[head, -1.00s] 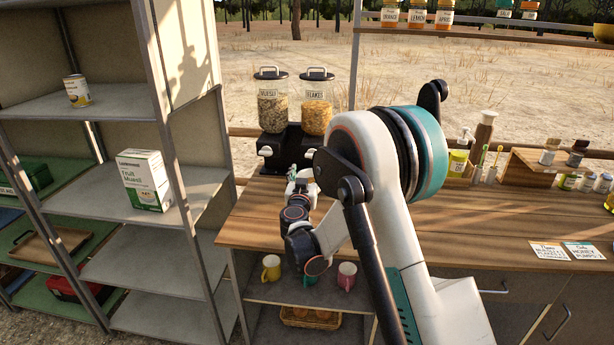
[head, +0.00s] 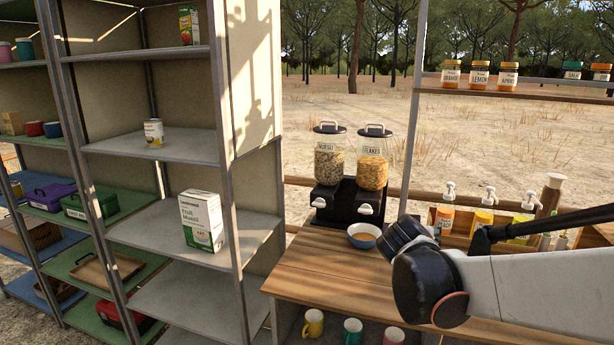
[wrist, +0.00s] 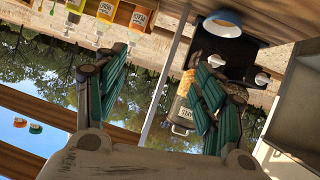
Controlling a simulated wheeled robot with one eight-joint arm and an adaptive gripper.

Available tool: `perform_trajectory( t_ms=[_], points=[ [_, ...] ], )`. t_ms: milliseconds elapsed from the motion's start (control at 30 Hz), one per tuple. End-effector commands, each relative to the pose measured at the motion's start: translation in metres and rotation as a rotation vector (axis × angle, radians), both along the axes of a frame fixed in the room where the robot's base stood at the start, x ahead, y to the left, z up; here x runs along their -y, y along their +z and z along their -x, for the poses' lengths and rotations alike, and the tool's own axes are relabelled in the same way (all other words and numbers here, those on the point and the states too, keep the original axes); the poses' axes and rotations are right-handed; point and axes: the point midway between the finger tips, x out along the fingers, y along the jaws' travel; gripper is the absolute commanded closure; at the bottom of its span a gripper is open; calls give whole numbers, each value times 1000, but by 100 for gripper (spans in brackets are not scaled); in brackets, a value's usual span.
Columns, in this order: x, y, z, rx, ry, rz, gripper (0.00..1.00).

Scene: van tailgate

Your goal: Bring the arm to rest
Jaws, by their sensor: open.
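My gripper (wrist: 160,78) shows in the wrist view, with its two green-padded fingers spread apart and nothing between them. The wrist picture is upside down. In the head view my arm (head: 540,290) reaches in from the right edge over the wooden counter (head: 325,270), and its dark joint is close to the bowl in the picture. The gripper itself cannot be made out in the head view. A blue bowl (head: 355,243) with something brownish in it stands on the counter in front of the dispensers; it also shows in the wrist view (wrist: 222,19).
Two cereal dispensers (head: 350,160) stand on a black base at the counter's back. Pump bottles (head: 483,215) stand in a wooden holder to the right. Jars (head: 480,77) line a high shelf. A grey shelf unit (head: 180,145) with a muesli box (head: 201,222) is on the left.

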Motion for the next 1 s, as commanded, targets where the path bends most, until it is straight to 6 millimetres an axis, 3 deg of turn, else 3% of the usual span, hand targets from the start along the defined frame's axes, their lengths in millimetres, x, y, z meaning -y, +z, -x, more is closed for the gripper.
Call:
perform_trajectory(
  t_ms=[33, 333, 700, 833, 1000],
  points=[
    [3, 2, 19, -29, 3, -10, 37],
    [-1, -8, 124, -219, 80, -74, 37],
    [-34, -43, 247, -399, 263, -172, 37],
    [-46, -54, 275, -432, 323, -199, 37],
    [-55, -61, 292, -451, 365, -215, 37]
  ],
)
